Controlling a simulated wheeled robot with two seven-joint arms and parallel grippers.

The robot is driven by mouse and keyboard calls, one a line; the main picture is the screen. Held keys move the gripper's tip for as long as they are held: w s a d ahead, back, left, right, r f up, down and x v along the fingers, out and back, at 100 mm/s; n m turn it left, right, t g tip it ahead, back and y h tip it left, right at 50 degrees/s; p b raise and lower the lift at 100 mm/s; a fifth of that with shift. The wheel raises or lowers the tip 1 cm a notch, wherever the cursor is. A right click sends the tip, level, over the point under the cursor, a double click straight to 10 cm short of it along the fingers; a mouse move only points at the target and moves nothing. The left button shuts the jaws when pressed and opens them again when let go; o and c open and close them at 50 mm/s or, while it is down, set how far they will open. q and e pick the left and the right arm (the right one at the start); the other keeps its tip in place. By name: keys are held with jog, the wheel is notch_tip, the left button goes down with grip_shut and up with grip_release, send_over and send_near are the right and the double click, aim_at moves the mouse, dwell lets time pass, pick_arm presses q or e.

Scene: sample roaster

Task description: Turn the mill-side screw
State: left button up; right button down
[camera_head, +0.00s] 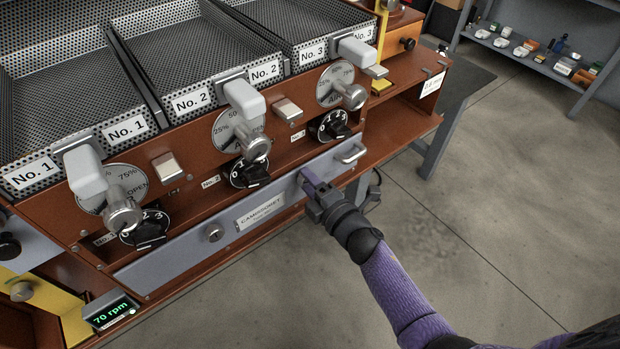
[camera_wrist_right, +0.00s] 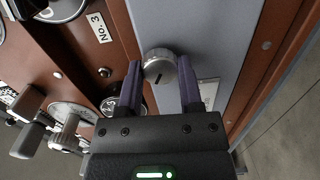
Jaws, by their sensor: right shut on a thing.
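A grey panel (camera_head: 165,264) with a name plate (camera_head: 259,211) runs along the front of the orange-brown machine. My right gripper (camera_head: 308,178) is at the right part of this panel, below the No. 3 dial. In the right wrist view a round silver screw (camera_wrist_right: 160,66) with a dark slot sits between the two purple fingers of the right gripper (camera_wrist_right: 160,80), which is shut on it. The gripper hides this screw in the head view. A second silver screw (camera_head: 214,232) shows on the panel left of the name plate. My left gripper is not in view.
A metal handle (camera_head: 352,153) sticks out right of the gripper. Black dials (camera_head: 250,173), levers and mesh trays (camera_head: 190,60) are above the panel. A speed display (camera_head: 110,312) reads 70 rpm at lower left. The floor in front is clear.

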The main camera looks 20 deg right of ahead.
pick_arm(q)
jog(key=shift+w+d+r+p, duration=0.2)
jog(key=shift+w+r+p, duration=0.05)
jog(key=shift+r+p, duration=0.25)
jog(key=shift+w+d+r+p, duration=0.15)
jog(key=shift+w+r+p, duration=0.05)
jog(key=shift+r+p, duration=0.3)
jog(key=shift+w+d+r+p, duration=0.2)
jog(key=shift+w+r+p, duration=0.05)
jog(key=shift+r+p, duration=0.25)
pick_arm(e)
jog(key=shift+d+m+g+y, duration=0.15)
jog(key=shift+m+y, duration=0.15)
jog(key=shift+m, duration=2.6)
jog(key=shift+a+m+g+y, duration=0.15)
jog(key=shift+m+y, duration=0.15)
jog(key=shift+m, duration=2.6)
jog(key=shift+d, duration=0.1)
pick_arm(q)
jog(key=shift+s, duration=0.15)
pick_arm(e)
jog(key=shift+c, duration=1.3)
grip_release()
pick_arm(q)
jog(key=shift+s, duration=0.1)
